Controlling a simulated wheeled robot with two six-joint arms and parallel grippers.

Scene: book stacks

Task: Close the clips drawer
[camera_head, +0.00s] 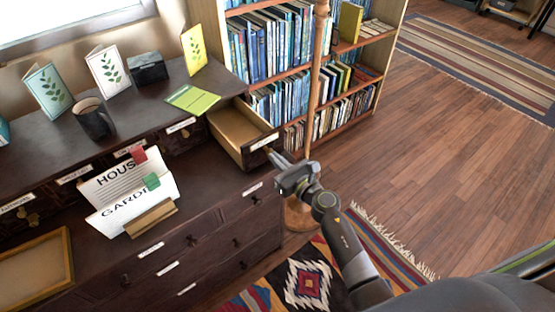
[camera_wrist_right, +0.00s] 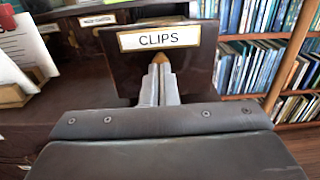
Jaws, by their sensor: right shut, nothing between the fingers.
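The clips drawer (camera_head: 240,128) is pulled out of the small upper drawer row at the right end of the dark desk. Its inside is light wood and looks empty. In the right wrist view its dark front (camera_wrist_right: 195,70) carries a white label reading CLIPS (camera_wrist_right: 160,38). My right gripper (camera_head: 275,157) is shut and empty, with its fingertips at the drawer front, just below the label and by the wooden knob (camera_wrist_right: 239,72). I cannot tell whether the tips touch the front. My left gripper is not in view.
A dark mug (camera_head: 94,119), cards and a green booklet (camera_head: 192,99) are on the desk top. A card holder with HOUSE and GARDEN cards (camera_head: 130,190) stands on the lower surface. A wooden pole (camera_head: 317,75) and bookshelf (camera_head: 290,70) stand behind the drawer.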

